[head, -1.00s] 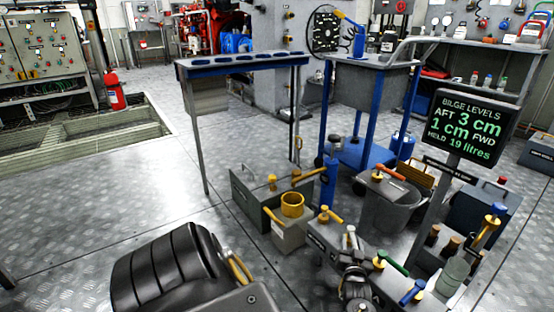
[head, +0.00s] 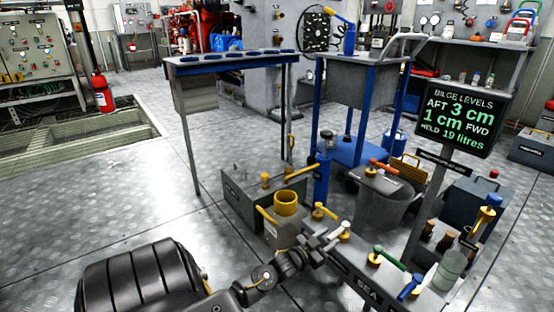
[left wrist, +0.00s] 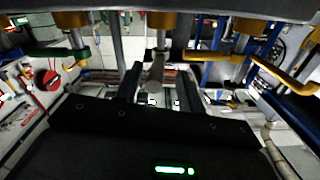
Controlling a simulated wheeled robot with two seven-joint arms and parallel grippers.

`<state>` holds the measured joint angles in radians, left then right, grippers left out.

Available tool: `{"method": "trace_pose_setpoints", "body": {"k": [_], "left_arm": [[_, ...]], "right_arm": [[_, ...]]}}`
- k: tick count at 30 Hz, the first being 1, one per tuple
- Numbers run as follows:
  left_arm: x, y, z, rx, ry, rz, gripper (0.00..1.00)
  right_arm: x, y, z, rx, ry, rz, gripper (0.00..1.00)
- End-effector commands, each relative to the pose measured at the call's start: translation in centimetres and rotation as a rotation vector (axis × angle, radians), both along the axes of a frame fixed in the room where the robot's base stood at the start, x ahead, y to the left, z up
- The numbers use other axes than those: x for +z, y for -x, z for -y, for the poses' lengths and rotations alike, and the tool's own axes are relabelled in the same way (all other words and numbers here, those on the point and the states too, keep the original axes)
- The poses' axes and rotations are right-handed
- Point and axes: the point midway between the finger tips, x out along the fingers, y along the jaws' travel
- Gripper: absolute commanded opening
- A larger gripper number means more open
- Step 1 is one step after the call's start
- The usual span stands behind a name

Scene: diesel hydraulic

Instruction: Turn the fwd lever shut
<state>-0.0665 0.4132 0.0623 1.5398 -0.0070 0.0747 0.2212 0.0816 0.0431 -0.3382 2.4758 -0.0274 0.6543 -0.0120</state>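A row of small levers on brass stems stands on a grey manifold (head: 350,278): a yellow one (head: 325,210), a pale grey one (head: 338,231), a green one (head: 392,258) and a blue one (head: 410,287). I cannot read which is marked fwd. My left gripper (head: 319,246) is right beside the pale grey lever. In the left wrist view, the gripper's two fingers (left wrist: 158,88) are apart, with the pale grey lever (left wrist: 157,70) in line between them. I cannot tell whether they touch it. The green lever (left wrist: 50,53) is at left there. My right gripper is out of view.
A screen (head: 462,122) reads AFT 3 cm, 1 cm FWD, held 19 litres. A yellow-rimmed container (head: 287,203) and a grey box (head: 240,195) stand behind the gripper. A grey bucket (head: 382,205) is to the right.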

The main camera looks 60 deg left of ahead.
Motion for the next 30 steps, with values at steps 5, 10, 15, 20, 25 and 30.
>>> {"method": "trace_pose_setpoints", "body": {"k": [5,10,15,20,25,30], "left_arm": [[0.7,3.7,0.1,0.002,-0.001,-0.001,0.39],[0.7,7.4,0.2,0.004,-0.001,0.001,0.39],[0.7,8.9,0.4,0.02,0.008,-0.069,0.39],[-0.3,10.1,0.8,0.037,0.017,-0.165,0.39],[-1.2,11.7,1.5,0.051,0.028,-0.265,0.39],[-2.0,13.5,2.3,0.062,0.035,-0.366,0.39]], "right_arm": [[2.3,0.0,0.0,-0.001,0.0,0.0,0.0],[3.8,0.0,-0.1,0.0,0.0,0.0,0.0],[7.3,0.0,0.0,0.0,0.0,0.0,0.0],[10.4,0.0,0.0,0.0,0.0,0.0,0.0],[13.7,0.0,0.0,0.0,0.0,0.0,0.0],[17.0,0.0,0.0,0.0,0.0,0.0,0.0]]}}
